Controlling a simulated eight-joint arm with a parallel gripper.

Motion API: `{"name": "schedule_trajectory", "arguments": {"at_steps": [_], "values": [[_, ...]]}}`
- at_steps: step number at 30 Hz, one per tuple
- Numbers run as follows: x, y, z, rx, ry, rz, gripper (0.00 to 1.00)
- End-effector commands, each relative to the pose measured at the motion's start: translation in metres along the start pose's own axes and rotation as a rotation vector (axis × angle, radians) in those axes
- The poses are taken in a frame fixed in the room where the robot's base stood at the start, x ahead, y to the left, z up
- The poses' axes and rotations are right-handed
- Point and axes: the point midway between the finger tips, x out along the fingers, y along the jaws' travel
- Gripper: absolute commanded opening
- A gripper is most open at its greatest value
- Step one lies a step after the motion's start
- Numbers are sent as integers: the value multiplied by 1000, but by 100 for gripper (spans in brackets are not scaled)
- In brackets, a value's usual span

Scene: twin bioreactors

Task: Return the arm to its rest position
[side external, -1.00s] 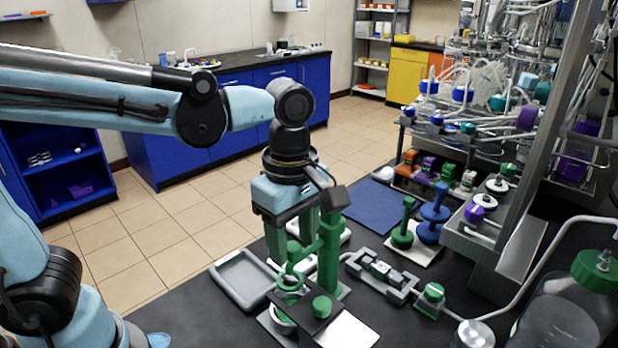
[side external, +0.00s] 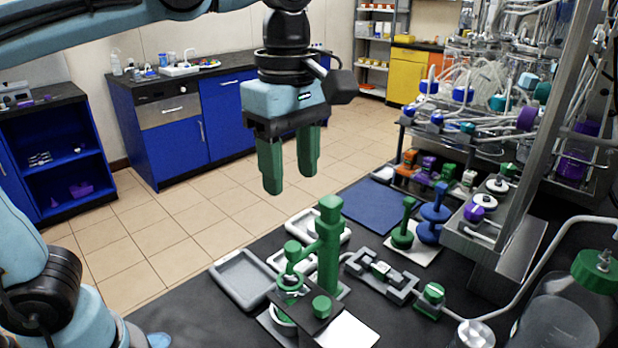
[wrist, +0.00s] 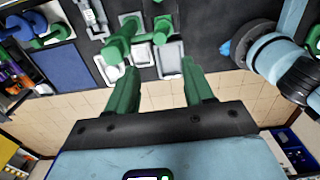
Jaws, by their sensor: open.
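My gripper (side external: 290,185) is open and empty, its two green fingers pointing down, raised in the air above the dark bench. In the side external view it hangs up and to the left of a green stand (side external: 328,250) with a post and ring on a dark base, clear of it. In the wrist view the open fingers (wrist: 160,85) show nothing between them but floor and bench edge. The green stand also shows in the wrist view (wrist: 122,42), beyond the fingertips.
Grey trays (side external: 243,280) lie left of the stand. A grey fixture (side external: 382,275), green and blue stacked parts (side external: 432,215) and a blue mat (side external: 385,207) lie to the right. A metal rack with tubing (side external: 500,225) and a bottle (side external: 560,315) stand at far right. Air above the floor is free.

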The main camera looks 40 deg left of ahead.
Motion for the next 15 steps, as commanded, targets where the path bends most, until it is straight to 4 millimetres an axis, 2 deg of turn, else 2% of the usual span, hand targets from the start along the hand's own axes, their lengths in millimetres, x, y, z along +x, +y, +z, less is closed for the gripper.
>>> {"name": "schedule_trajectory", "arguments": {"at_steps": [10, 15], "values": [[1, 0, -1, 13, -2, 5, 52], [16, 3, -14, 169, -18, 67, 52]]}}
